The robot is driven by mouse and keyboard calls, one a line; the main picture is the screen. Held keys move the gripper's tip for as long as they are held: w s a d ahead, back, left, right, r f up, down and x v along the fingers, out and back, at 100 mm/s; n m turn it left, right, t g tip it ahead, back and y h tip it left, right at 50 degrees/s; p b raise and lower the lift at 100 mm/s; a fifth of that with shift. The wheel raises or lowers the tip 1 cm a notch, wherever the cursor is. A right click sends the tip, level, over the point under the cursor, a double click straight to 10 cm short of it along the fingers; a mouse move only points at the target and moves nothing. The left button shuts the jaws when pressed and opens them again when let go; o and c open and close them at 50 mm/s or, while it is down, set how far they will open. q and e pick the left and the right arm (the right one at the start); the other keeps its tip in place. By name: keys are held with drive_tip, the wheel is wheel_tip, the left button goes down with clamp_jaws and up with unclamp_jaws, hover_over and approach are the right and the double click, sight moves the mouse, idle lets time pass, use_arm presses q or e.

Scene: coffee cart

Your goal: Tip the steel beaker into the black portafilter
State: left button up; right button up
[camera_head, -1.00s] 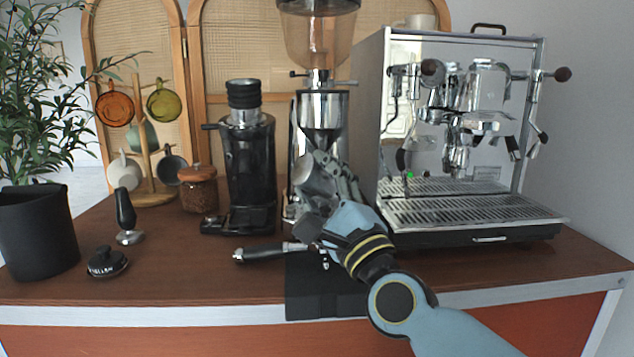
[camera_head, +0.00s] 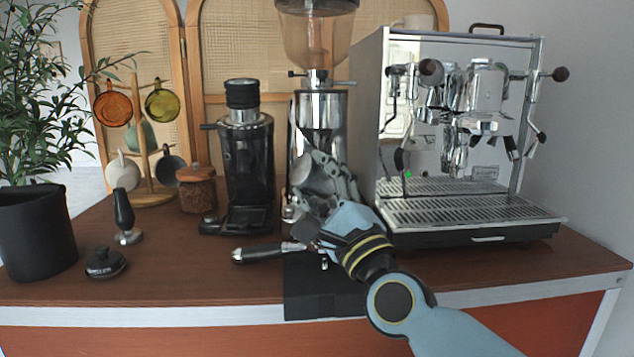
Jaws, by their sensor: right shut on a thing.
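The steel beaker (camera_head: 313,177) is held by my right gripper (camera_head: 328,184), which is shut on it above the front of the counter. The beaker is tilted, and I cannot see into it or tell whether anything is leaving it. The black portafilter (camera_head: 262,253) lies below and to the left of the gripper, with its black handle pointing left. Its basket end is mostly hidden behind my gripper, so I cannot tell how the beaker's rim lines up with it. My left gripper is not in view.
A black mat (camera_head: 302,288) hangs over the counter's front edge. A tamper (camera_head: 125,217) and a round black tool (camera_head: 105,262) sit to the left. Two grinders, a black one (camera_head: 249,165) and a chrome one (camera_head: 318,112), stand behind. The espresso machine (camera_head: 470,130) fills the right.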

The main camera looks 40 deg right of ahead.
idle(0.4)
